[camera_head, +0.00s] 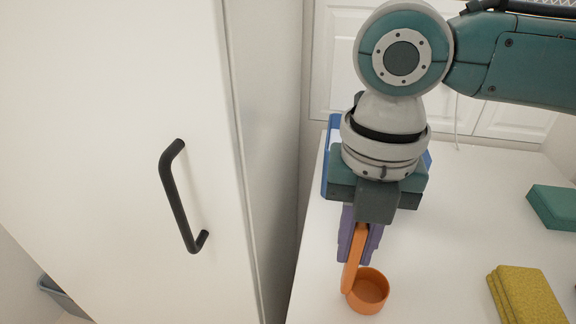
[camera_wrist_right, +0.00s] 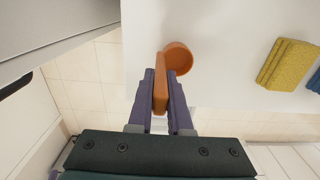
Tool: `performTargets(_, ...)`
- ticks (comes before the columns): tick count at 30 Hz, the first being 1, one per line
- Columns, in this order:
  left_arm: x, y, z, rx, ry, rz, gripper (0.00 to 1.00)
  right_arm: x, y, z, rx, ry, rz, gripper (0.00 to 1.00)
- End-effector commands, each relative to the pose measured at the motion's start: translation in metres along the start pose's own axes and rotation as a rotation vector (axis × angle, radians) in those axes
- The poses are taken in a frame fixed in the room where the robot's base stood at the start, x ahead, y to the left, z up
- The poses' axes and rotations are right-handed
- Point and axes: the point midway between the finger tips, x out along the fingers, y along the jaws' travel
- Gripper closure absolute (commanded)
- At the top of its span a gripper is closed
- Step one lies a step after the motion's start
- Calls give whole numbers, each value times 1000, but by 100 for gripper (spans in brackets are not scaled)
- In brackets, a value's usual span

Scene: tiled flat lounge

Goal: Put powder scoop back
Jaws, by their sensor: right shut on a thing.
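The orange powder scoop (camera_head: 369,291) has a round cup and a straight handle. My right gripper (camera_head: 358,248) is shut on the scoop's handle, with the cup hanging out beyond the fingertips. In the right wrist view the scoop's cup (camera_wrist_right: 178,57) lies past the purple fingers of the right gripper (camera_wrist_right: 160,92). The cup appears over the white surface near its edge. I cannot tell whether it touches the surface. My left gripper is not in view.
A white cabinet door with a black handle (camera_head: 180,198) fills the left. Yellow cloths (camera_head: 526,296) and a green block (camera_head: 553,207) lie on the white counter (camera_head: 450,230) at right. A blue thing (camera_head: 331,160) is partly hidden behind my right wrist. The counter's middle is clear.

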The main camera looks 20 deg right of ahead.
Motion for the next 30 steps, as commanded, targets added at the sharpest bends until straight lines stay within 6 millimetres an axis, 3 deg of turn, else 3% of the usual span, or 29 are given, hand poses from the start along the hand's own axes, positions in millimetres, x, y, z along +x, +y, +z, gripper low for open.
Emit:
performTargets(6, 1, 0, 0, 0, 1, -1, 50, 4, 0, 0, 1, 1, 0, 100)
performTargets(7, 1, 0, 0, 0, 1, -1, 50, 3, 0, 0, 1, 1, 0, 80)
performTargets(14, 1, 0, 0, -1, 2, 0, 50, 2, 0, 0, 1, 1, 0, 54)
performTargets(23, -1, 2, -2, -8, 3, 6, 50, -1, 0, 0, 1, 0, 1, 53)
performTargets(26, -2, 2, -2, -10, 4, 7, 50, -12, 1, 1, 1, -1, 4, 53)
performTargets(30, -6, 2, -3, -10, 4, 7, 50, -41, 1, 1, 0, -3, 4, 53)
